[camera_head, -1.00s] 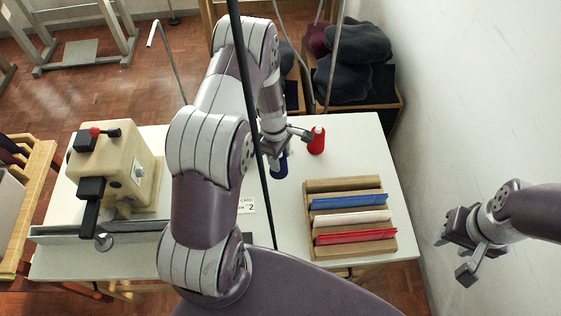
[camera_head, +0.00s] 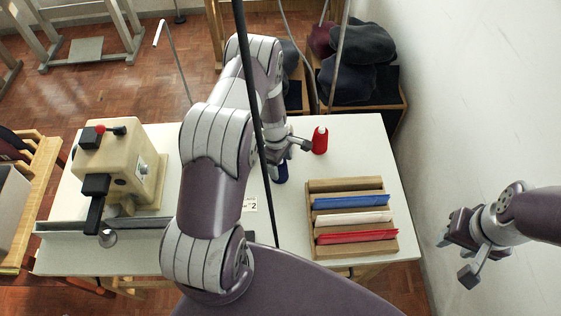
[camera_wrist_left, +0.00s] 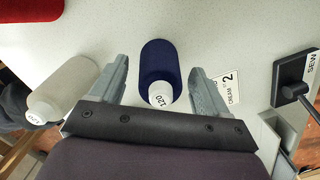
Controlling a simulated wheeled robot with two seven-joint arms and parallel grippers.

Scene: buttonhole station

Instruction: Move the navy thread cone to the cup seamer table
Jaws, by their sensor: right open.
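The navy thread cone (camera_head: 281,173) stands on the white table, partly hidden by my left gripper (camera_head: 291,147) in the head view. In the left wrist view, the navy cone (camera_wrist_left: 161,66) lies between the two open fingers of my left gripper (camera_wrist_left: 160,84), with a gap on each side. Its white top with a "120" label faces the camera. My right gripper (camera_head: 461,254) is open and empty, out to the right near the wall.
A red cone (camera_head: 319,140) stands close to the left gripper. A cream cone (camera_wrist_left: 62,92) is beside one finger in the wrist view. A wooden rack (camera_head: 352,184) with coloured strips is at the table's right, and a cream machine (camera_head: 120,165) at its left.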

